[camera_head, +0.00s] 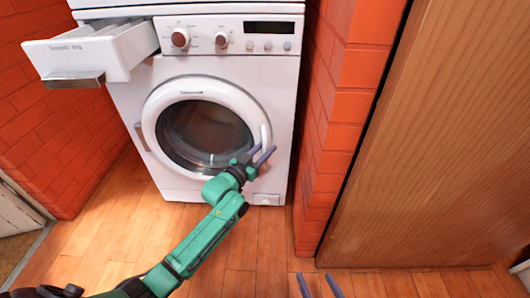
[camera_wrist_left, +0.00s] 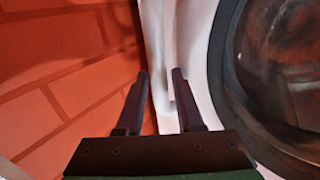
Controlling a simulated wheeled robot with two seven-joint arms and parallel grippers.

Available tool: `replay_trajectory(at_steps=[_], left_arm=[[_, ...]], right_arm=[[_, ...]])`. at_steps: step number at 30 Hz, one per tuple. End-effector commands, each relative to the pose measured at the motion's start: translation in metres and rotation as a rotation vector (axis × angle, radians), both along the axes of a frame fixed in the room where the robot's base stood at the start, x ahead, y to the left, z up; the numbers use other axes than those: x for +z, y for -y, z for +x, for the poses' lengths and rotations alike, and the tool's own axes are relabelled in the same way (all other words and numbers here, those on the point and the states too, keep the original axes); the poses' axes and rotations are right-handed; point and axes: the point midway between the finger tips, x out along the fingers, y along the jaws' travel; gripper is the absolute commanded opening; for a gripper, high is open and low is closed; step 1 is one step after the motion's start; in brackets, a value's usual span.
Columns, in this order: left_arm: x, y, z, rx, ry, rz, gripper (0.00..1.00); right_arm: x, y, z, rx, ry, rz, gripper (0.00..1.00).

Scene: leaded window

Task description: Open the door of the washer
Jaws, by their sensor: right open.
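The white washer (camera_head: 120,112) stands against the brick wall, facing me. Its round door (camera_head: 160,100) has a white ring and dark glass, and it looks shut. A pale handle (camera_head: 264,136) shows at the ring's right edge. My left gripper (camera_head: 265,156) is open at the door's lower right, close to the handle. In the left wrist view its two fingers (camera_wrist_left: 160,82) are apart, with white washer surface between and beyond them and the door's dark rim (camera_wrist_left: 222,75) to the right. Contact cannot be told. My right gripper (camera_head: 318,285) is open at the bottom edge, away from the washer.
A detergent drawer (camera_head: 100,58) sticks out at the washer's upper left. A brick pillar (camera_head: 335,130) stands close on the right, beside a wooden panel (camera_head: 440,140). The wooden floor (camera_head: 230,240) before the washer is clear apart from my arm.

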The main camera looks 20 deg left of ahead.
Motion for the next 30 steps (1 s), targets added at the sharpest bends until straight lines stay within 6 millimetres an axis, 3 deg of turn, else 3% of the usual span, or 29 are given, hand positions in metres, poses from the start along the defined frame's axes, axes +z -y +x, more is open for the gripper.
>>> replay_trajectory(at_steps=[4,7,30], left_arm=[[0.0003,0.0,-0.0004,0.0,0.0,0.0,0.36],[0.0002,-0.0001,-0.0005,0.0,0.0,0.0,0.0],[-0.0001,-0.0003,-0.0008,0.0,0.0,-0.001,0.0]], right_arm=[[0.0006,-0.0002,-0.0001,0.0,0.0,0.0,1.0],[0.0006,-0.0002,-0.0001,0.0,0.0,0.0,1.0],[0.0004,0.0,-0.0001,0.0,-0.001,0.0,1.0]])
